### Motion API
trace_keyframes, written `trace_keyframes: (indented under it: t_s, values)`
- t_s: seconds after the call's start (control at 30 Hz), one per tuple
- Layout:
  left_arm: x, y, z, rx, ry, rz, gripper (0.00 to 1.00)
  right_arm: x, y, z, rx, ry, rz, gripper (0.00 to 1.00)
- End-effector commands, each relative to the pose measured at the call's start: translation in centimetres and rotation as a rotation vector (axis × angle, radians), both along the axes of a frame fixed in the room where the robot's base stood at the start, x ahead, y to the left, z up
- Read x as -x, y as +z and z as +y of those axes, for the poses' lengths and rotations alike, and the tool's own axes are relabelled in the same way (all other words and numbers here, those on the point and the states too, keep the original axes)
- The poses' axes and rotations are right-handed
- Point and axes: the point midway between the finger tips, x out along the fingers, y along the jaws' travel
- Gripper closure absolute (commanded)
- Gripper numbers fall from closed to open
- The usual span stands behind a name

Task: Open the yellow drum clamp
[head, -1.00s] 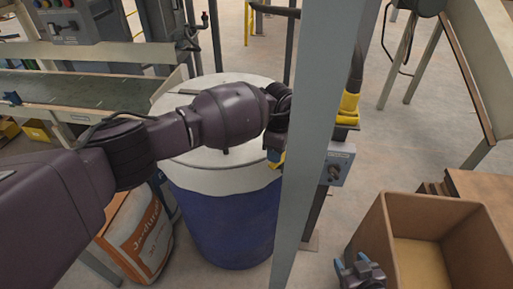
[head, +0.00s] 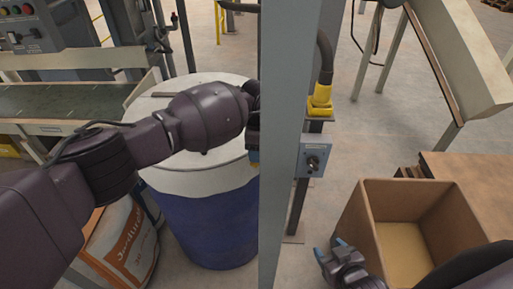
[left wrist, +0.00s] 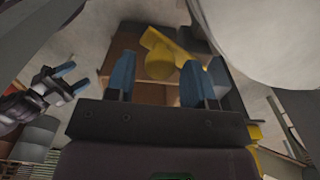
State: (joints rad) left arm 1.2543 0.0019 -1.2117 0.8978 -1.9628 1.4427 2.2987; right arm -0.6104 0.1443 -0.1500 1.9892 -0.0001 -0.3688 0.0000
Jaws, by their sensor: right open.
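The drum (head: 205,225) is blue below and white on top, standing left of a grey post. My left arm reaches across its top. My left gripper (head: 253,135) is mostly hidden behind the post at the drum's right edge. In the left wrist view its two blue fingers (left wrist: 163,82) are apart. A yellow part with a rounded end (left wrist: 160,62), seemingly the clamp, shows between and beyond them; I cannot tell whether they touch it. My right gripper (head: 338,252) is open and empty beside the brown box, and also shows in the left wrist view (left wrist: 62,82).
The grey post (head: 288,100) stands before the drum's right edge. A yellow fitting with a black hose (head: 320,100) and a grey control box with a knob (head: 313,157) are right of it. An open brown box (head: 375,235) stands lower right. A printed sack (head: 125,245) leans left.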

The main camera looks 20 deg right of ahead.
Motion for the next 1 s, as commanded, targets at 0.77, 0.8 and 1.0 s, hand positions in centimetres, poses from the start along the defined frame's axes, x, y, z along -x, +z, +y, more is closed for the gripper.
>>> trace_keyframes:
  t_s: [0.77, 0.8, 1.0]
  values:
    - [-0.1, 6.2, 0.0, 0.0, -0.003, -0.002, 0.43, -0.8, 0.6, 0.2, -0.003, 0.003, -0.018, 0.43]
    - [-0.1, 6.9, 0.0, 0.0, -0.002, -0.002, 0.43, -0.8, 0.6, 0.2, -0.002, 0.003, -0.017, 0.43]
    - [0.0, 9.6, 0.0, 0.0, -0.001, -0.001, 0.43, -0.2, 0.2, 0.1, -0.003, 0.0, -0.007, 0.43]
